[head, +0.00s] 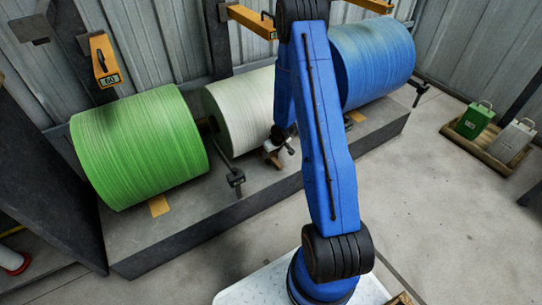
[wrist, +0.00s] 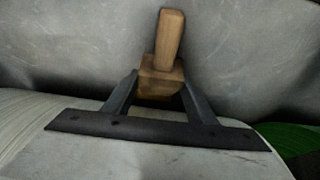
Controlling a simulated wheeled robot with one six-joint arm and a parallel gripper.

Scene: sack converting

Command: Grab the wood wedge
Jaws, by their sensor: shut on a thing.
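The wood wedge (wrist: 168,45) is a light brown block with a narrower upright piece, in the middle of the wrist view. My gripper (wrist: 159,88) has one finger on each side of the block and is shut on it. In the head view, the gripper (head: 280,140) is low in front of the white roll (head: 240,108), partly hidden by my blue arm. A small brown bit of the wedge (head: 271,155) shows there. I cannot tell whether the wedge touches the grey plinth.
A green roll (head: 140,147) stands left of the white roll and a blue roll (head: 372,62) right, on a grey plinth (head: 215,207). A dark clamp-like fitting (head: 235,180) sits near the plinth's front edge. The floor at right is clear up to a pallet (head: 472,143) with weights.

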